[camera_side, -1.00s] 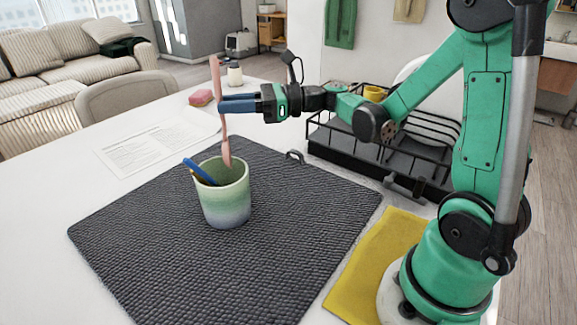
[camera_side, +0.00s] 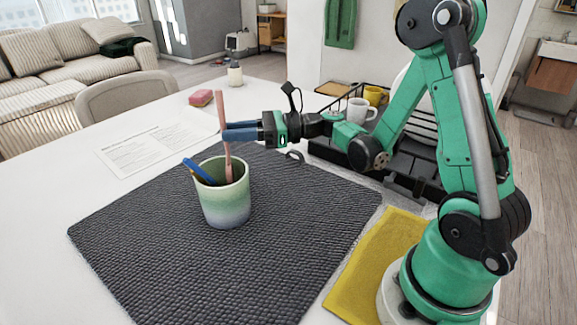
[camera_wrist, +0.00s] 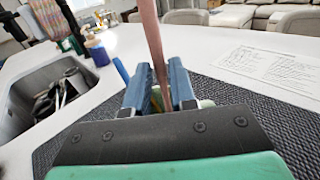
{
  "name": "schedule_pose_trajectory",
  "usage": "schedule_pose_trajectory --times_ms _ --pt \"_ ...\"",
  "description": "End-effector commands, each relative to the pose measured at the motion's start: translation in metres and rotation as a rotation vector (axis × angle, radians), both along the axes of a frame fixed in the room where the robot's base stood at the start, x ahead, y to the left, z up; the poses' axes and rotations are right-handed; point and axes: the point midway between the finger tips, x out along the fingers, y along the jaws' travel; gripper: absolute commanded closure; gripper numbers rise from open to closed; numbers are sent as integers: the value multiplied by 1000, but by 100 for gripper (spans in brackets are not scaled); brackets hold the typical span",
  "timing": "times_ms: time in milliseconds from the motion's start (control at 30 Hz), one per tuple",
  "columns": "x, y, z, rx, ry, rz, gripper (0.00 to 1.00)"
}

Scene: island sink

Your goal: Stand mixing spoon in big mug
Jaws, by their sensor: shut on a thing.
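The big mug (camera_side: 225,204), green fading to blue-grey, stands upright on the dark woven mat (camera_side: 130,230). A blue-handled utensil (camera_side: 199,171) leans inside it to the left. The pink mixing spoon (camera_side: 220,107) is upright, with its lower end inside the mug, hidden by the rim and wall. My gripper (camera_side: 228,131) is shut on the spoon's shaft, above the mug's rim. In the wrist view the spoon (camera_wrist: 152,40) rises between the blue fingers (camera_wrist: 160,92), and the mug is mostly hidden behind the gripper.
A black dish rack (camera_side: 400,160) with a white mug (camera_side: 360,111) and a yellow mug (camera_side: 375,94) stands behind my arm. A yellow cloth (camera_side: 370,265) lies by my base. A sink (camera_wrist: 50,95) is at left in the wrist view.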

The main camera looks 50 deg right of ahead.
Motion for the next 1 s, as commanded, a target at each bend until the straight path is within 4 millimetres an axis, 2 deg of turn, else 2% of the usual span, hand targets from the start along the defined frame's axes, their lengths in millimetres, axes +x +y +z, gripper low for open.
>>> schedule_pose_trajectory --times_ms 33,133,167,500,800,1000 --pt "0 0 0 0 0 0 76" --pt "0 0 0 0 0 0 48" --pt "0 0 0 0 0 0 43" --pt "-2 -3 0 0 0 -1 43" --pt "-31 -33 0 0 0 -5 43" --pt "-40 -40 0 0 0 0 43"
